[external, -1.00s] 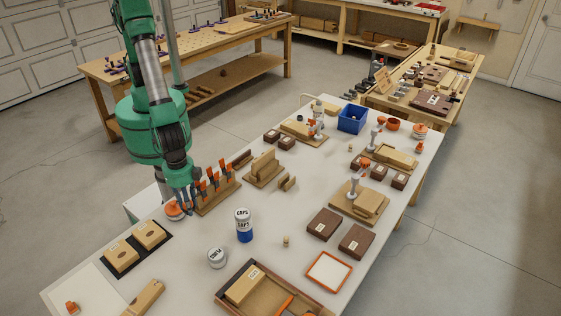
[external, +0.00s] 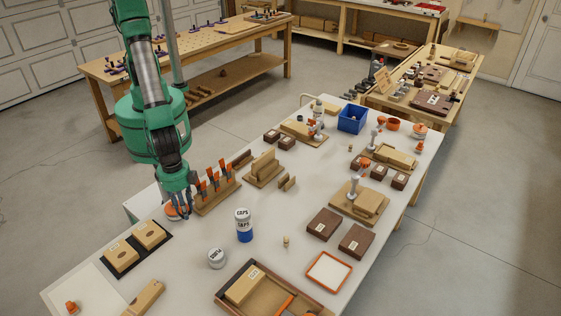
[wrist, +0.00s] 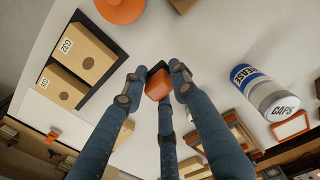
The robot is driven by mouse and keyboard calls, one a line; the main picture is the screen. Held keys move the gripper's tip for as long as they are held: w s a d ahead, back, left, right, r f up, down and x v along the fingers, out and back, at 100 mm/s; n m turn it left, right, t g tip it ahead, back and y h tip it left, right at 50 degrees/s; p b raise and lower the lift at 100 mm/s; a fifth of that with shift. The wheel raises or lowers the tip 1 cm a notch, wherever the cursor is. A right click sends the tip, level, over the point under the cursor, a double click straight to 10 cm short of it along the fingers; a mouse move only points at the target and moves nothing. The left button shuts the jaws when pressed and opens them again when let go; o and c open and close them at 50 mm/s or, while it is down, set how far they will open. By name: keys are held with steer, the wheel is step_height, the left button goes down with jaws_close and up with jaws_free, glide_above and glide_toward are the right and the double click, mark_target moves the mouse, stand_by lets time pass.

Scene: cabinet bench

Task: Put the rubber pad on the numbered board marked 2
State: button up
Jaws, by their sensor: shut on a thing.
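My gripper (wrist: 158,77) is shut on a small orange and black piece (wrist: 158,87), which may be the rubber pad. In the external view my gripper (external: 180,214) is low over the table's left side, beside an orange round thing (external: 170,211), and the held piece cannot be made out. Two light wooden boards with labels and dark round spots, one nearer (external: 121,254) and one farther (external: 150,235), lie on a black mat. They also show in the wrist view (wrist: 87,50).
A blue and white can marked CAPS (external: 244,226) stands right of my gripper. A rack with orange-handled tools (external: 217,197) is just behind. A round white-topped tin (external: 217,258), a wooden tray (external: 240,312) and dark labelled blocks (external: 325,224) lie further right.

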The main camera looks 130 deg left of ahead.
steer(key=s+d+f+p, duration=0.1)
steer(key=d+p, duration=0.5)
steer(key=d, duration=1.3)
steer(key=shift+s+d+f, duration=0.15)
steer(key=shift+d+f, duration=0.1)
steer(key=shift+f, duration=0.25)
glide_above(140, 304)
steer(key=shift+f+p, duration=0.45)
steer(key=shift+f, duration=0.25)
steer(key=shift+f, duration=1.8)
steer(key=shift+f, duration=0.1)
